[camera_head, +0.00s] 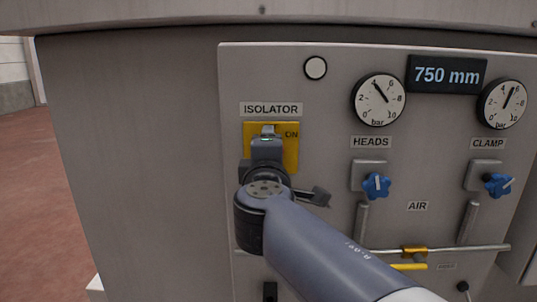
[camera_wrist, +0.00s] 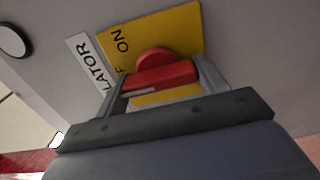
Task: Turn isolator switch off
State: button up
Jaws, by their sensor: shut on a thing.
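The isolator switch has a yellow plate (camera_head: 291,155) below the ISOLATOR label, with ON printed at its upper right. My gripper (camera_head: 267,138) is in front of the plate and hides the knob in the head view. In the wrist view, the red knob (camera_wrist: 158,76) sits between the two grey fingers of my gripper (camera_wrist: 160,82), which is shut on it. The yellow plate (camera_wrist: 182,27) shows ON and part of a second word ending in F. I cannot tell for sure which word the knob points to.
To the right on the grey panel (camera_head: 330,140) are a HEADS gauge (camera_head: 379,99), a CLAMP gauge (camera_head: 503,104), a 750 mm display (camera_head: 447,75) and two blue knobs (camera_head: 376,185). A metal pipe (camera_head: 470,248) crosses low at the right. The panel left of the plate is bare.

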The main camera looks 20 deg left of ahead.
jog(key=o, duration=1)
jog(key=shift+c, duration=0.2)
jog(key=b+v, duration=0.2)
jog(key=v, duration=0.9)
jog(key=shift+w+a, duration=0.15)
jog(key=shift+w, duration=0.05)
jog(key=p+x, duration=0.2)
jog(key=x, duration=0.8)
jog(key=shift+w, duration=0.4)
jog(key=shift+s, duration=0.1)
